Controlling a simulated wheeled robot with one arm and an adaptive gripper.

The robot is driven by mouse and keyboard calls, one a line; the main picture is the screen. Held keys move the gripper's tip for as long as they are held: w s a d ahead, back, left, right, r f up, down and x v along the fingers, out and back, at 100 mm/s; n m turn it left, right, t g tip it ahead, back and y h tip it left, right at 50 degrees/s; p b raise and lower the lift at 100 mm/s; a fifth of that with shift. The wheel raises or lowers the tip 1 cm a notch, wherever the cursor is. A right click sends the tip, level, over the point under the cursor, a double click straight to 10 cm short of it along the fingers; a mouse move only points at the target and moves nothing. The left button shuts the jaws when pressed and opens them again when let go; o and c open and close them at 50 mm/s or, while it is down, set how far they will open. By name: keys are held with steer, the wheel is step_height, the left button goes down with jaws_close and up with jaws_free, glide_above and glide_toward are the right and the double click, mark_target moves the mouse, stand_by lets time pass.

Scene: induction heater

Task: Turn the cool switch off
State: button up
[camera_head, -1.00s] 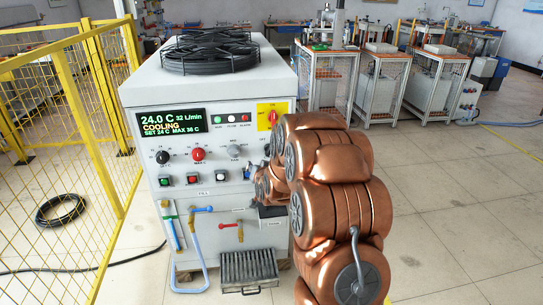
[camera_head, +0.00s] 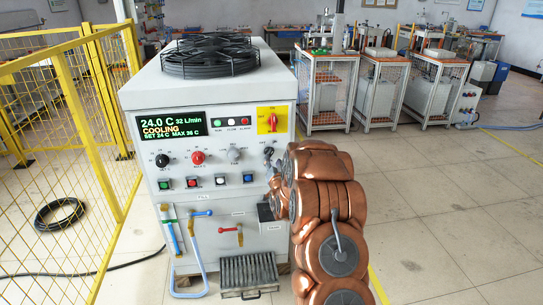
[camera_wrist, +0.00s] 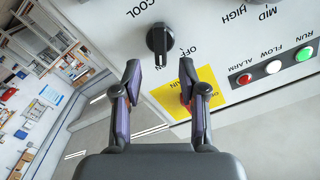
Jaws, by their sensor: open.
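The cool switch (camera_wrist: 160,40) is a black rotary knob under the "COOL" lettering in the wrist view. Its grip bar lies nearly upright in that picture, with a pale line on it. An "OFF" label shows to its right. In the head view the cool switch (camera_head: 268,152) sits at the right end of the knob row, beside my arm. My gripper (camera_wrist: 160,72) is open and empty, its fingertips on either side of the line to the knob; I cannot tell whether they touch anything. In the head view my gripper is mostly hidden by my arm.
The yellow main switch plate (camera_head: 271,119) is close to the cool switch; my right finger partly covers it in the wrist view. The display (camera_head: 170,123) reads "COOLING". Other knobs and buttons lie left.

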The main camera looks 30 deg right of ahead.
mark_target(271, 155)
steer(key=shift+p+x, duration=0.5)
steer(key=shift+x, duration=1.95)
steer(key=shift+c, duration=0.2)
jaws_close()
